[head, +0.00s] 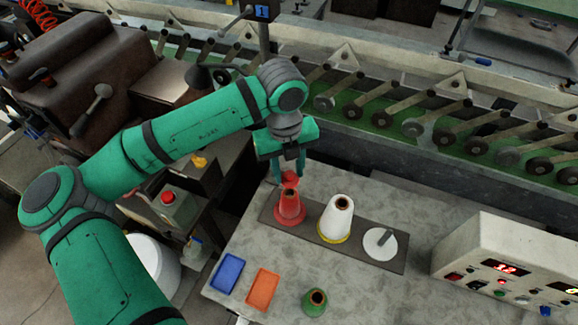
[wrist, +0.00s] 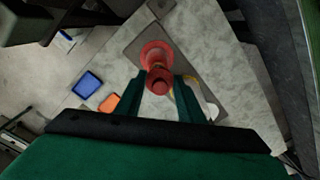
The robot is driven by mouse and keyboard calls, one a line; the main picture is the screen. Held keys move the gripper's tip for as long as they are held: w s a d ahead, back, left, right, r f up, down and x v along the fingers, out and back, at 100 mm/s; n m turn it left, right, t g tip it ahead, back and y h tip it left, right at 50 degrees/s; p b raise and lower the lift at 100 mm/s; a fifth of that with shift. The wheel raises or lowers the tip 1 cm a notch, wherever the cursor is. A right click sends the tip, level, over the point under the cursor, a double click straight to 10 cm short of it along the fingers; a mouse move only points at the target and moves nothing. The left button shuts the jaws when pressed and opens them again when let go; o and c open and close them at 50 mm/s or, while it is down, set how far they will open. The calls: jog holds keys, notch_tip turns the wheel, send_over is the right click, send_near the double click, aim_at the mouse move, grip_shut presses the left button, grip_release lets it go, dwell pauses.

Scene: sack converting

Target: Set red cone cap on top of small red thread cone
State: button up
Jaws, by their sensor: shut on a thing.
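My gripper (head: 289,172) points down and is shut on the red cone cap (head: 290,179), which shows between its fingertips. In the wrist view the cap (wrist: 159,80) sits between the two green fingers (wrist: 159,92). The small red thread cone (head: 289,208) stands upright on the dark board, directly below the cap in the head view. In the wrist view the cone (wrist: 154,50) shows just beyond the cap, which partly covers it. I cannot tell whether the cap touches the cone's top.
The dark board (head: 398,262) also holds a white cone (head: 336,219) with a yellow base and a white disc with a peg (head: 380,243). A blue tray (head: 228,273), an orange tray (head: 263,289) and a green cone (head: 315,302) are nearer. A control box (head: 500,258) stands right.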

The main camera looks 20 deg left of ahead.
aim_at(288, 173)
jog(key=shift+d, duration=0.1)
jog(key=shift+f, duration=2.35)
jog(key=shift+f, duration=0.65)
jog(key=o, duration=1.1)
jog(key=r, duration=1.1)
jog(key=shift+s+a, duration=0.15)
jog(key=shift+a, duration=0.05)
jog(key=shift+f, duration=0.1)
jog(key=shift+d, duration=0.1)
